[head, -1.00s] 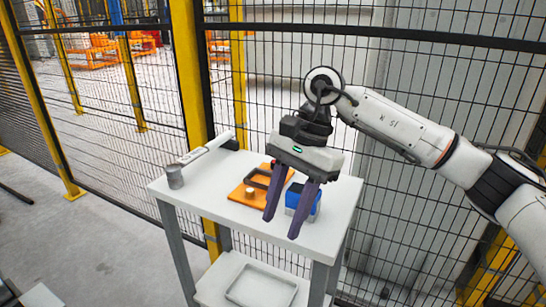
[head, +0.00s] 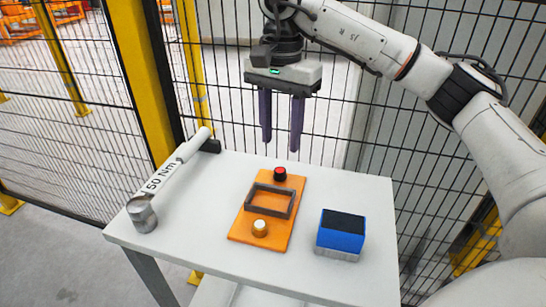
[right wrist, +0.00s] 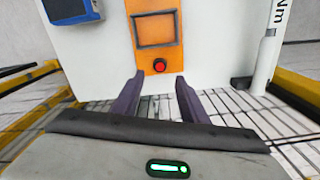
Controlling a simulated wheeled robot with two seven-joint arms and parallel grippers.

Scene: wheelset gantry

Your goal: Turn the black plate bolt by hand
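An orange plate (head: 240,233) lies on the white table. It carries a dark rectangular frame (head: 288,203), a red-topped knob with a black base (head: 280,173) at its far end and a pale round knob (head: 260,228) at its near end. I cannot tell for sure which part is the black plate bolt. My right gripper (head: 281,146) hangs fingers down near the far table edge, close to the red knob, open and empty. In the right wrist view the red knob (right wrist: 159,65) shows between and just beyond the fingertips (right wrist: 160,78). My left gripper is not in view.
A torque wrench (head: 175,172) marked 50 Nm lies along the table's left side, a grey metal cylinder (head: 142,213) at its near end. A blue box (head: 341,233) with a dark top stands right of the plate. Mesh fencing and a yellow post (head: 145,90) stand behind.

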